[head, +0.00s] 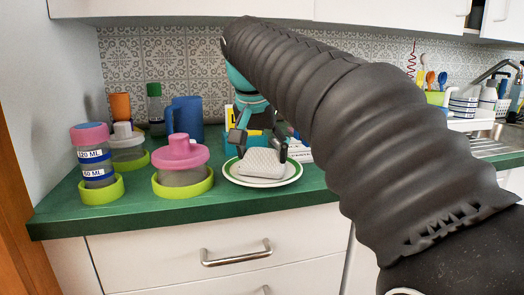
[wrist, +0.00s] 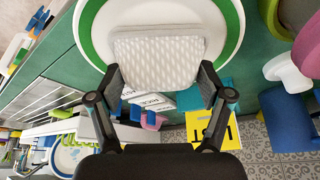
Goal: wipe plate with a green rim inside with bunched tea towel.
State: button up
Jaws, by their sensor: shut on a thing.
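The plate with a green rim (head: 284,182) lies on the green counter, right of the pink-lidded jar. The wrist view shows its green rim (wrist: 87,38) and white inside. The bunched tea towel (head: 262,164) is pale grey-white with a fine pattern and sits over the middle of the plate. My gripper (head: 262,150) is above the plate with its fingers on both sides of the towel. In the wrist view my gripper (wrist: 160,80) is shut on the towel (wrist: 155,58). I cannot tell how firmly the towel touches the plate.
A pink-lidded jar (head: 183,155) stands close left of the plate, with a labelled bottle (head: 93,155) farther left. A blue jug (head: 185,118) and a yellow sign (wrist: 222,128) are behind. The sink and dish rack are at the right. The counter's front strip (head: 130,217) is clear.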

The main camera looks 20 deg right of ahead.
jog(key=shift+w, duration=0.1)
jog(key=shift+w+d, duration=0.45)
jog(key=shift+w, duration=0.25)
jog(key=shift+s, duration=0.1)
jog(key=shift+s+a, duration=0.25)
jog(key=shift+s, duration=0.05)
